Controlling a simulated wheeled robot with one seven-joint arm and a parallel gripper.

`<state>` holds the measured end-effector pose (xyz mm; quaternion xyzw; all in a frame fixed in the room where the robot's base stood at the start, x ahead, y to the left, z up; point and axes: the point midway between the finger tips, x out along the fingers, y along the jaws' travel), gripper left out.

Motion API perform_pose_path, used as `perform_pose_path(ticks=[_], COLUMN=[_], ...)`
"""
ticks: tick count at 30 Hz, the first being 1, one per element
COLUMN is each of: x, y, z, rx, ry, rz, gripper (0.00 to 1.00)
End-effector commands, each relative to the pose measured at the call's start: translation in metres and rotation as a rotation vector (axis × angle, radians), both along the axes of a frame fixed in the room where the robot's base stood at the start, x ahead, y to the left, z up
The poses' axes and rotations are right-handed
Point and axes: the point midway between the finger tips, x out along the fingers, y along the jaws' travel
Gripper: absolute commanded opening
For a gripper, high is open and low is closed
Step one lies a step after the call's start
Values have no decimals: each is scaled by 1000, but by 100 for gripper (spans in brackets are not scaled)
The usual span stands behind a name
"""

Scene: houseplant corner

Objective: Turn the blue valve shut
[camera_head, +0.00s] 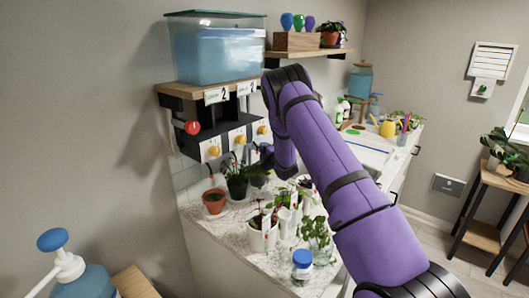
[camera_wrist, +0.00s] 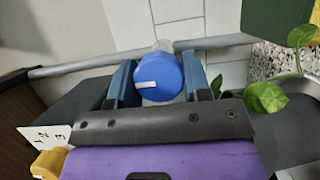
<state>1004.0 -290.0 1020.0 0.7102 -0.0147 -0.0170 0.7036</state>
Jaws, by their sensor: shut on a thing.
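The blue valve (camera_wrist: 160,76) shows in the wrist view as a round blue knob with a short white mark, which lies nearly level in the picture. It sits on a grey pipe (camera_wrist: 215,42) that runs across in front of a tiled wall. My gripper (camera_wrist: 160,71) has one blue finger on each side of the knob and is shut on it. In the head view my purple arm reaches toward the wall below the shelf, and the blue valve and fingertips are hidden there.
A water tank (camera_head: 215,48) stands on a shelf above a red knob (camera_head: 192,128) and several yellow knobs (camera_head: 214,151). Potted plants, including a terracotta pot (camera_head: 214,202), crowd the counter (camera_head: 228,232) below my arm. Green leaves (camera_wrist: 266,97) hang close to my gripper's right side.

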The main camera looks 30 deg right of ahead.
Motion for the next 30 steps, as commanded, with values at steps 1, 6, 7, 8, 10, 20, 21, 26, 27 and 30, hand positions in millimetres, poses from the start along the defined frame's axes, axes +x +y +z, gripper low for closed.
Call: perform_pose_path(ticks=[1,6,7,8,10,20,21,26,27,30], x=[0,-1,0,0,-1,0,0,0,0,-4], y=[0,0,0,0,0,0,0,0,0,0], z=[-1,-1,-1,-1,-1,-1,-1,-1,-1,-1], rx=[-8,-24,-25,-25,-25,-24,-24,-24,-23,-23], ry=[-1,-7,-8,-8,-8,-7,-7,-8,-8,-7], rz=[0,0,0,0,0,0,0,0,0,0], gripper=[21,21,21,21,21,69,69,69,69,69])
